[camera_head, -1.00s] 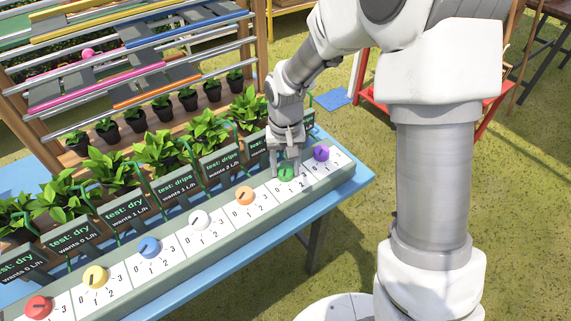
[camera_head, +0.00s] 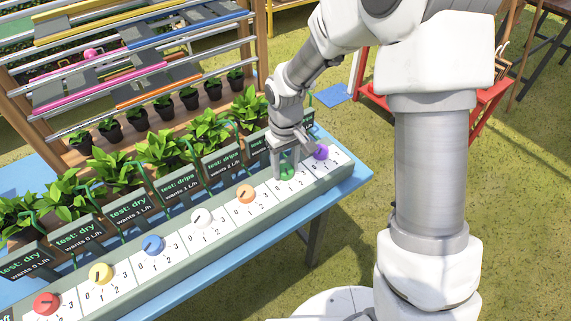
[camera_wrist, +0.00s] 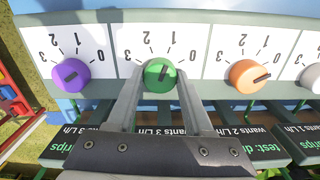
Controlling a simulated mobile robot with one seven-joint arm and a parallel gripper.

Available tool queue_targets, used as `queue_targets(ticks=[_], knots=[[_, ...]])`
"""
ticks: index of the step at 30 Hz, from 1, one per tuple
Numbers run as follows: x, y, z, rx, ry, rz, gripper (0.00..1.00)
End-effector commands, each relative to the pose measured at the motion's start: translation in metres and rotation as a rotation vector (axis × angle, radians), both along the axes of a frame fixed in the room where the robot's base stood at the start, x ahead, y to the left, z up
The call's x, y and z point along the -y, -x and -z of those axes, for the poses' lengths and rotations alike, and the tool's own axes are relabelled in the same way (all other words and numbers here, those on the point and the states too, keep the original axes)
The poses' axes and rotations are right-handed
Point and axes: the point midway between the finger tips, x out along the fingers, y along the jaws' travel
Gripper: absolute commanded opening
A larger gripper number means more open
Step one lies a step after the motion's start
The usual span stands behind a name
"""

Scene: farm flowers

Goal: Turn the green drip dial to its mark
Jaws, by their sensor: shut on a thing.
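The green drip dial (camera_head: 286,173) sits on the sloped panel, between the orange and purple dials. In the wrist view the green dial (camera_wrist: 159,75) carries a dark pointer line, slanting up and slightly right in that picture, roughly toward the 1. Its scale reads 0 to 3. My gripper (camera_wrist: 160,82) is shut on the green dial, one finger on each side. In the head view my gripper (camera_head: 285,168) comes down on it from above. The sign behind this dial is partly hidden by my gripper; in the wrist view a sign (camera_wrist: 120,130) there reads "wants 3 L/h".
The purple dial (camera_head: 320,151) and orange dial (camera_head: 246,193) flank it closely. White, blue, yellow and red dials continue to the left. Plants and signs (camera_head: 222,160) stand right behind the panel. The grass in front is open.

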Motion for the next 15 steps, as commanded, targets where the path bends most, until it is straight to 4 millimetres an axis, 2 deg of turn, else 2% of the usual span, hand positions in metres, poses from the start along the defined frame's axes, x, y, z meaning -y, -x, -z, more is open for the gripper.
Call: queue_targets(ticks=[8,9,13,15], knots=[[-0.0004,-0.0011,-0.0008,0.003,-0.001,0.0,0.0],[-0.0004,-0.0011,-0.0009,0.003,-0.001,0.001,0.59],[-0.0003,-0.0007,-0.0006,0.003,-0.001,0.001,0.82],[-0.0002,-0.0006,-0.0005,0.002,-0.001,0.001,0.82]])
